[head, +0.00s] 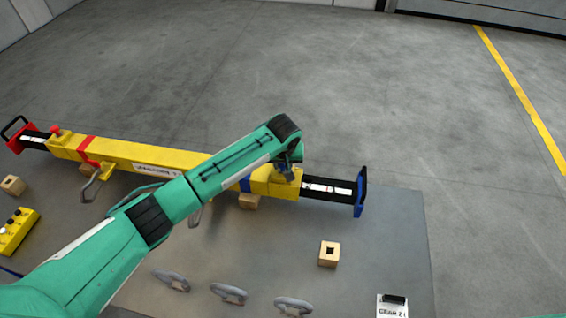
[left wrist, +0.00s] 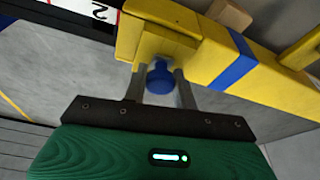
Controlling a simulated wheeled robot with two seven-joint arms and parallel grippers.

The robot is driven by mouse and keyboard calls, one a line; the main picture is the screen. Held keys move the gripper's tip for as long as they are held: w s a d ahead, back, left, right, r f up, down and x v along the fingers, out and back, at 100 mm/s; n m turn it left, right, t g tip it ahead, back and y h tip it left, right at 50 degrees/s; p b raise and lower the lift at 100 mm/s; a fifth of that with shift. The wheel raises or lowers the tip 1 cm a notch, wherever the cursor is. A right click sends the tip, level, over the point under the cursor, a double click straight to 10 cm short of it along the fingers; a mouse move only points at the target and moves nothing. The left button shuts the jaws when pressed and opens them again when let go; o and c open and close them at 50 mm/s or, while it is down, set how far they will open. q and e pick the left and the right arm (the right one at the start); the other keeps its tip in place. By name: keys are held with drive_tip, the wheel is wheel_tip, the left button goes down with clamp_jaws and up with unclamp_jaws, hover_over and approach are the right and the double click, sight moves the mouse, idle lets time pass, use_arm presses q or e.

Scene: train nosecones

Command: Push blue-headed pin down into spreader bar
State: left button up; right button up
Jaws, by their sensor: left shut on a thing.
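The yellow spreader bar (head: 150,153) lies across the mat, with a red end at the left and a blue end at the right. My left gripper (head: 285,172) is over the bar's right yellow block, by the blue band. In the left wrist view, the blue-headed pin (left wrist: 160,77) shows between the fingers of my left gripper (left wrist: 160,85), which are shut on it. Its head is close to the yellow bar (left wrist: 185,40); how deep the pin sits is hidden. A red-headed pin (head: 56,130) stands at the bar's left end. My right gripper is not in view.
Wooden blocks support the bar. A wooden block with a square hole (head: 329,253) and several grey shackles (head: 229,293) lie on the mat in front. A yellow control box (head: 17,231) is at the left. The floor behind the bar is clear.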

use_arm(q)
drive_tip(key=o, duration=1.1)
drive_tip(key=shift+o, duration=0.2)
drive_tip(key=shift+s+r, duration=0.15)
drive_tip(key=shift+r, duration=0.4)
drive_tip(key=b+v, duration=0.3)
drive_tip(key=v, duration=0.9)
drive_tip(key=shift+r+b, duration=0.3)
drive_tip(key=shift+b, duration=0.1)
drive_tip(key=shift+s, duration=0.1)
